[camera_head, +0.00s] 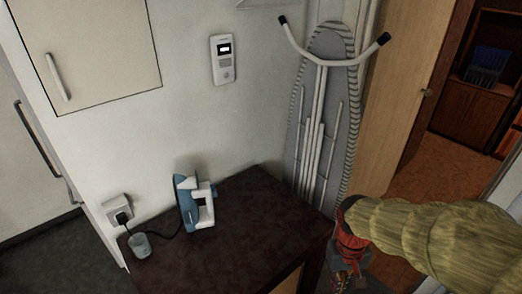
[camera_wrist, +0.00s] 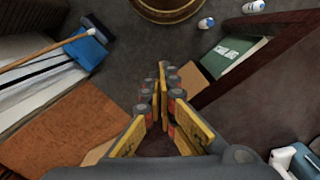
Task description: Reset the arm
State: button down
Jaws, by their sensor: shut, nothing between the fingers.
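My gripper (camera_wrist: 162,82) shows in the wrist view with its yellow-and-dark fingers drawn together at the tips. It is shut and nothing is between the fingers. It points down over a dark floor and touches nothing that I can see. In the head view my arm, in a yellow-green sleeve, comes in from the right. Its red and black wrist end (camera_head: 350,245) hangs just beyond the right edge of the dark countertop (camera_head: 262,215). The fingers are hard to make out there.
A blue-and-white iron (camera_head: 193,203) stands on the countertop near a wall socket (camera_head: 117,208). An ironing board (camera_head: 325,120) leans on the wall behind my wrist.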

jog(key=s+r+t, duration=0.3)
jog(key=r, duration=0.5)
jog(key=s+a+r+t, duration=0.1)
jog(key=s+r+t, duration=0.2)
jog(key=r, duration=0.5)
jog(key=shift+s+a+r, duration=0.25)
jog(key=shift+r, duration=0.05)
